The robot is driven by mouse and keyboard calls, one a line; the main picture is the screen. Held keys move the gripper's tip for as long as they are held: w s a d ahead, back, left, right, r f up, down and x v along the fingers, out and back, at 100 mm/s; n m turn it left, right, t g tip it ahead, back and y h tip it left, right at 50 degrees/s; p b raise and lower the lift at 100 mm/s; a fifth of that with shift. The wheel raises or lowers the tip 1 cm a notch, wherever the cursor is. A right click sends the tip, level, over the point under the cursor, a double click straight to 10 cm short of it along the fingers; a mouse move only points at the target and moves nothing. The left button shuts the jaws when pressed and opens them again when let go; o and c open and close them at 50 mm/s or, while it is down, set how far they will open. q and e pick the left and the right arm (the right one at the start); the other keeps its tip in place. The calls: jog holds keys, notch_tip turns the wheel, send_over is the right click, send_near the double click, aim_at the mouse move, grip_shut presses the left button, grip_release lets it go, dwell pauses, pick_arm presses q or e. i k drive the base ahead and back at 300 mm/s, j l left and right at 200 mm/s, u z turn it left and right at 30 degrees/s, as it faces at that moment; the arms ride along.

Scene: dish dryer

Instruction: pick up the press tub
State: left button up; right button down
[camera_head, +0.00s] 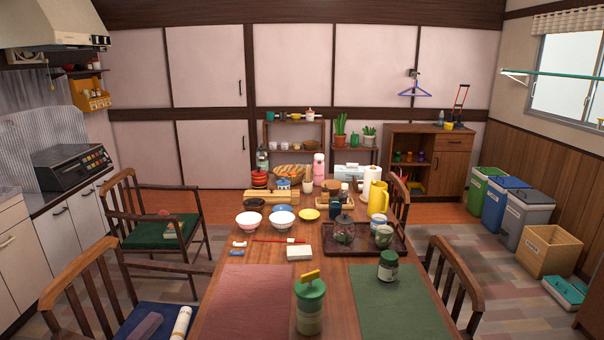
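The press tub (310,316) appears to be the clear-sided tub with a green lid and a yellow handle on top. It stands upright on the near part of the wooden table, between a red placemat (250,305) and a green placemat (402,309). Its base lies close to the bottom edge of the picture. Nothing is touching its handle. Neither of my grippers shows in the head view.
A green-lidded jar (388,266) stands on the green placemat. A dark tray (340,246) with a glass teapot and cups lies behind. Bowls (249,223) and a white box (299,253) are farther back. Chairs (458,280) flank the table.

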aim_at(308, 302)
jog(key=i+l, duration=0.1)
jog(key=i, duration=0.4)
jog(key=i+l, duration=0.1)
jog(key=i, duration=0.45)
jog(key=l, duration=0.65)
jog(key=k, duration=0.05)
